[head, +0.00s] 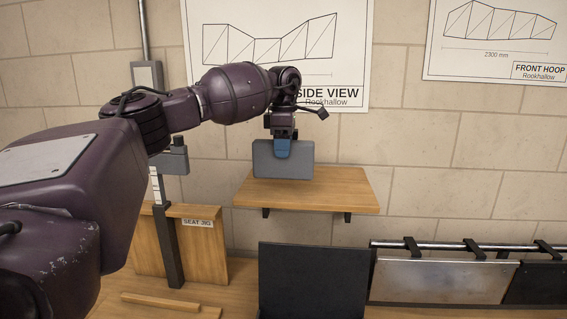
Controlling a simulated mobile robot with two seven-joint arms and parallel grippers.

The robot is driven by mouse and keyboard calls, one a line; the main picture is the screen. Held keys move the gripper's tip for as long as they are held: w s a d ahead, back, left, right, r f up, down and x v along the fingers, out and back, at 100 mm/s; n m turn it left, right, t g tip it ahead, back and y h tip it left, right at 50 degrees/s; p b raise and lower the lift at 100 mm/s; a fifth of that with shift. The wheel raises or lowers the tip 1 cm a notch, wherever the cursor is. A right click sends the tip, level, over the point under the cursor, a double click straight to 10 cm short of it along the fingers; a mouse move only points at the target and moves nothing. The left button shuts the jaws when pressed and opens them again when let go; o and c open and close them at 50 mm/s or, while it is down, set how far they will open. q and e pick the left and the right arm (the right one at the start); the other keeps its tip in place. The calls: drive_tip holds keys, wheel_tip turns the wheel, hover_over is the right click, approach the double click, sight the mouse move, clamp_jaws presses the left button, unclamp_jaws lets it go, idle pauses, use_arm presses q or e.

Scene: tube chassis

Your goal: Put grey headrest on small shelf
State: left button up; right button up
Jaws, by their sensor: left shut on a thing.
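My left gripper (282,150) points down and is shut on the top edge of the grey headrest (299,160). The headrest is a grey block, held upright over the left part of the small shelf (345,190). The shelf is a wooden board on dark brackets on the wall. The headrest's lower edge overlaps the board in the picture; I cannot tell whether it touches the wood. My right gripper is not in the head view.
A dark upright panel (314,285) stands below the shelf. A wooden board marked "SEAT JIG" (200,245) and a dark post (166,230) stand at the left. A rail with hanging panels (440,280) is at the right. The shelf's right half is clear.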

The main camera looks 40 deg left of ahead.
sight(284, 163)
use_arm(q)
drive_tip(key=shift+f, duration=2.25)
drive_tip(key=shift+f, duration=0.15)
drive_tip(key=o, duration=1)
drive_tip(key=shift+o, duration=0.2)
wheel_tip(284, 163, up, 11)
drive_tip(key=shift+d+r+b, duration=0.1)
drive_tip(key=shift+r+b, duration=0.1)
drive_tip(key=shift+b, duration=0.15)
drive_tip(key=shift+r, duration=0.5)
drive_tip(key=shift+f, duration=0.1)
